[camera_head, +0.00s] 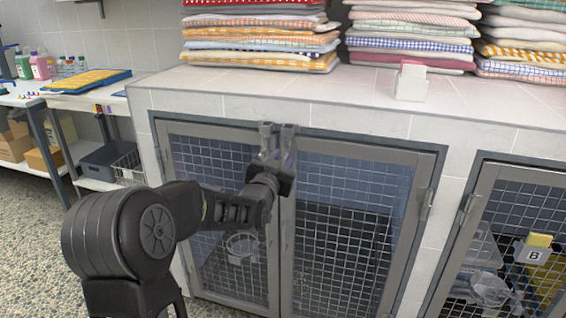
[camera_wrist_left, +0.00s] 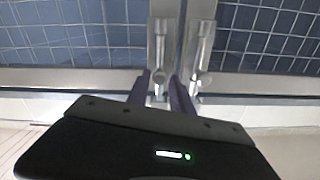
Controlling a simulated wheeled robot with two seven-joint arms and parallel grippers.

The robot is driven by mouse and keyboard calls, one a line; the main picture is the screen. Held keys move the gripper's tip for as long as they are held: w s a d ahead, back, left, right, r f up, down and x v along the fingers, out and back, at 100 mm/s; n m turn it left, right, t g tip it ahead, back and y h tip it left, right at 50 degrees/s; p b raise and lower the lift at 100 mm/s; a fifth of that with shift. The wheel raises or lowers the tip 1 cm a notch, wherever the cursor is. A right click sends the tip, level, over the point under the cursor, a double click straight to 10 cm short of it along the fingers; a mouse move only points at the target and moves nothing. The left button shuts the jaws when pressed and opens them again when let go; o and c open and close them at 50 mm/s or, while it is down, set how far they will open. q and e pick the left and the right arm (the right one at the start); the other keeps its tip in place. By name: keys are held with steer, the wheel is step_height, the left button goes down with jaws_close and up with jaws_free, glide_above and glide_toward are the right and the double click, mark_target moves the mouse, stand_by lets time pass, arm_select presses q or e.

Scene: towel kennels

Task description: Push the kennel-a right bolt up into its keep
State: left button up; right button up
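The kennel-a right bolt (camera_head: 289,136) is a grey metal bolt at the top of the right mesh door (camera_head: 345,205), beside the meeting edges of the two doors. The left bolt (camera_head: 266,135) is its twin on the left door. My left gripper (camera_head: 279,160) is just below and in front of the bolts. The wrist view looks upside down. There, its purple fingers (camera_wrist_left: 162,88) stand apart on either side of the end of the right bolt (camera_wrist_left: 158,45), with the left bolt (camera_wrist_left: 203,50) outside them. Contact and the bolt's seating in its keep are unclear. My right gripper is not in view.
A tiled counter (camera_head: 330,92) runs above the doors, with stacks of folded towels (camera_head: 260,35) and a small white holder (camera_head: 411,82). Another mesh kennel (camera_head: 505,240) marked B is at the right. A side table with bottles (camera_head: 40,65) stands at the left.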

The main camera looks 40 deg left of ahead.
arm_select(q)
steer(key=shift+o, duration=0.6)
steer(key=shift+f, duration=0.2)
steer(key=shift+s, duration=0.2)
steer(key=v, duration=0.7)
steer(key=shift+s, duration=0.2)
steer(key=shift+d, duration=0.15)
